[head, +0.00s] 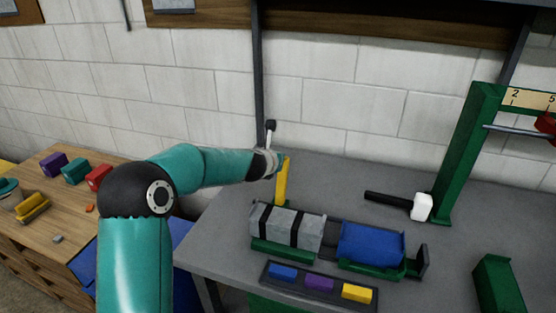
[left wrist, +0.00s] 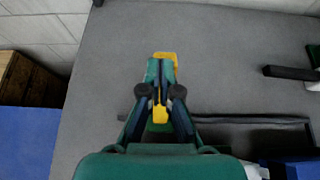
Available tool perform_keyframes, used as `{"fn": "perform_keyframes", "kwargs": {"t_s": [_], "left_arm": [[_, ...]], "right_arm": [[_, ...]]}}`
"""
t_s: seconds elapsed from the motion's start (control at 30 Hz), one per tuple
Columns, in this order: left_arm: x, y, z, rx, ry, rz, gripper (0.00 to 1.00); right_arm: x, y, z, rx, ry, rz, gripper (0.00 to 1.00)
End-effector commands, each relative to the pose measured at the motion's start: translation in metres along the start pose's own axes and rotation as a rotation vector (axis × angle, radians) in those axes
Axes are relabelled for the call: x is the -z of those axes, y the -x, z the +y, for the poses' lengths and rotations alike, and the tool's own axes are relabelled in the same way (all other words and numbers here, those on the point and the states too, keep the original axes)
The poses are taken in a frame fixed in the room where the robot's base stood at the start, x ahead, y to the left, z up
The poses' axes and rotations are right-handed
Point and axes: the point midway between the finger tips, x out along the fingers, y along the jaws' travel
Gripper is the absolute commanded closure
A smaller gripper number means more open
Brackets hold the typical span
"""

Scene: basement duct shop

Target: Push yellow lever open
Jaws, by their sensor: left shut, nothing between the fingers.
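The yellow lever (head: 282,186) stands close to upright on the grey bench, behind the left end of a grey block with dark bands (head: 286,225). My left gripper (head: 280,160) is at the top of the lever, shut and empty. In the left wrist view its fingertips (left wrist: 161,68) are together over the lever, with the yellow lever top (left wrist: 167,57) showing just beyond them and more yellow below between the fingers. I cannot tell whether they touch. The lever's foot is partly hidden behind the block. My right gripper is not in view.
A blue block (head: 371,243) sits in a green holder right of the banded block. In front is a tray (head: 318,291) with blue, purple and yellow pieces. A white-headed mallet (head: 421,207) lies behind; a green frame (head: 468,150) stands right. The bench behind the lever is clear.

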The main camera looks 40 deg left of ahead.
Motion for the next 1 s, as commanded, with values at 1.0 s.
{"fn": "perform_keyframes", "kwargs": {"t_s": [1.0], "left_arm": [[-0.049, 0.057, -0.011, 0.012, -0.005, 0.001, 1.00]], "right_arm": [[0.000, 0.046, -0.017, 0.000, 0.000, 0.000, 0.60]]}}
